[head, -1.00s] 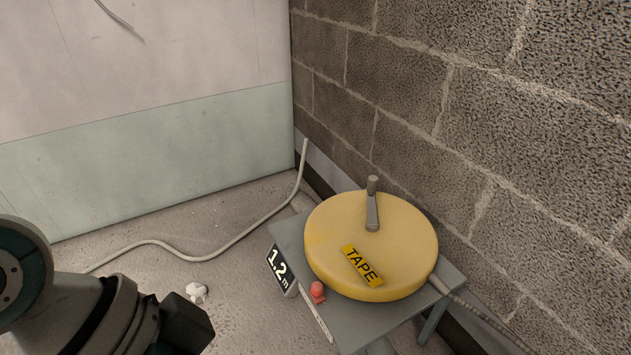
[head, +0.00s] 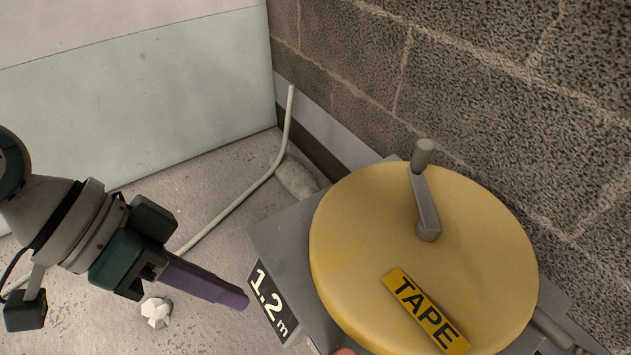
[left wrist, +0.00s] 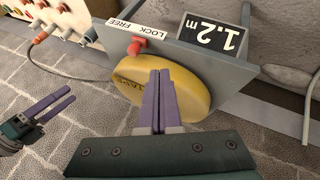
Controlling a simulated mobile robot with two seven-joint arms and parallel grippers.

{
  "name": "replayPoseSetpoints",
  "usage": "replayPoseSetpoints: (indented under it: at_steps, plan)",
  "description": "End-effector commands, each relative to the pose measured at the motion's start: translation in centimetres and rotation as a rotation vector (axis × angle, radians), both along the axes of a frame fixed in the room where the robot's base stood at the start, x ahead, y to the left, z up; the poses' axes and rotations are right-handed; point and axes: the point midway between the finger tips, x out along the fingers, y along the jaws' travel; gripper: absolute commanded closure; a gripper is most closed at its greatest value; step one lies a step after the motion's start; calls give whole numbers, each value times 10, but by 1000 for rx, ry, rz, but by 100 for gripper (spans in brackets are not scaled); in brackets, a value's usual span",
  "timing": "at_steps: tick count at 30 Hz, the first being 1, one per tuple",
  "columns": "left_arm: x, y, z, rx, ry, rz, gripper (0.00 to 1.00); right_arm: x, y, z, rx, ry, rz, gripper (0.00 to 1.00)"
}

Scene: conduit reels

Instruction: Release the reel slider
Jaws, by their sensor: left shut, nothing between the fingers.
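The yellow reel (head: 415,260) has a grey crank and a TAPE label and sits on a grey stand (head: 275,240). The red slider (left wrist: 137,46) is on the stand's front plate in the left wrist view, beside a strip lettered LOCK and FREE (left wrist: 138,29). I cannot tell which word it stands at. Only its top shows at the bottom edge of the head view (head: 343,351). My left gripper (head: 243,300) is shut and empty, left of the stand; its fingers (left wrist: 160,75) overlap the reel in the left wrist view, apart from the slider. My right gripper (left wrist: 68,95) is open and empty.
A 1.2 m sign (head: 268,305) is on the stand. A pale conduit (head: 235,210) runs along the floor and up at the wall corner. A crumpled white lump (head: 156,312) lies on the floor. A panel with knobs and a cable (left wrist: 65,20) stands upper left in the left wrist view.

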Motion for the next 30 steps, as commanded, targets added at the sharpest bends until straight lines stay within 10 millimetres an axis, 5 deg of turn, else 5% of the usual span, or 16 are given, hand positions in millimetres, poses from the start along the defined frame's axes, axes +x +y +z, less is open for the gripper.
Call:
replayPoseSetpoints:
  at_steps: [8,23,30]
  plan:
    - [0,-3,-6,0,-1,-1,100,-2,0,-5,1,4,-2,0]
    - [3,-61,-86,-1,-1,-1,100,-1,1,-65,5,3,-4,0]
    - [-16,-86,-81,1,-1,-2,100,0,1,-63,5,1,-4,0]
